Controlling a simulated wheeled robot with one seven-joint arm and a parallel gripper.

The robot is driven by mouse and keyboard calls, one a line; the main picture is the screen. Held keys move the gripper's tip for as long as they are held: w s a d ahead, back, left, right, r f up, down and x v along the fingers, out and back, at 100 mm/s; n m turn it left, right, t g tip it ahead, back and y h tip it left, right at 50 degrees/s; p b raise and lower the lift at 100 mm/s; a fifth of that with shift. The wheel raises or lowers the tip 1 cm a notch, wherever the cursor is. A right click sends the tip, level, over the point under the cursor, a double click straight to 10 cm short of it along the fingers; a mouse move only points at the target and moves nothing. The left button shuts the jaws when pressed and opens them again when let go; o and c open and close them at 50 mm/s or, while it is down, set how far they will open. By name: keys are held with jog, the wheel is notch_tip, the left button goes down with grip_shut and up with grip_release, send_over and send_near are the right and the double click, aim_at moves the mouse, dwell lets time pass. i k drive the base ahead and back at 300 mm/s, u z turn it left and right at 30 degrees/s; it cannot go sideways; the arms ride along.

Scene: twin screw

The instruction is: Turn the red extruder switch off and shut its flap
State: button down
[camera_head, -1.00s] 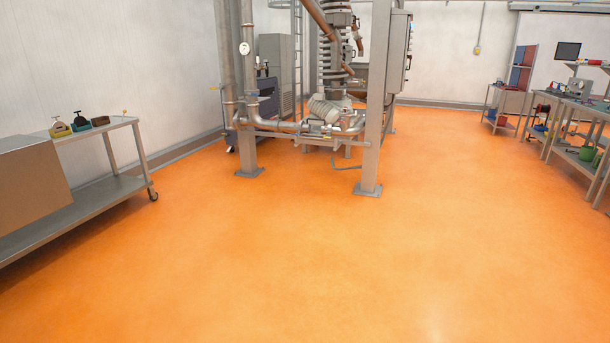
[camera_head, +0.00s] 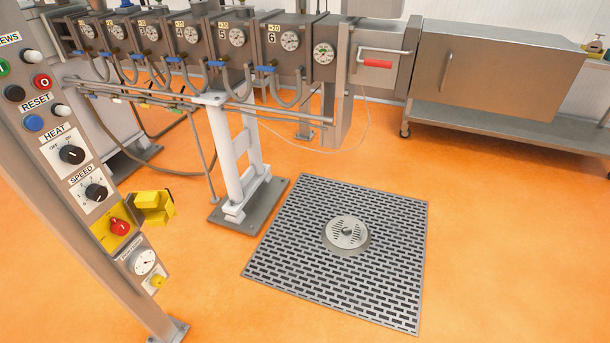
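The red extruder switch (camera_head: 119,227) is a red rotary knob on a yellow plate, low on the slanted grey control panel at the left of the head view. Its yellow flap (camera_head: 154,207) stands open, swung out to the right of the knob. The knob's exact setting is too small to tell. My gripper is not in view.
The control panel (camera_head: 75,172) also bears HEAT and SPEED knobs, several buttons and a gauge. The extruder barrel (camera_head: 240,45) with numbered gauges runs behind. A floor grate (camera_head: 385,220) lies at centre right. A steel cabinet (camera_head: 495,68) stands behind. Orange floor is open at the right.

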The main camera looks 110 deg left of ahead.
aim_at(120, 227)
jog(key=u, duration=4.5)
jog(key=i, duration=1)
jog(key=z, duration=0.25)
jog(key=k, duration=0.15)
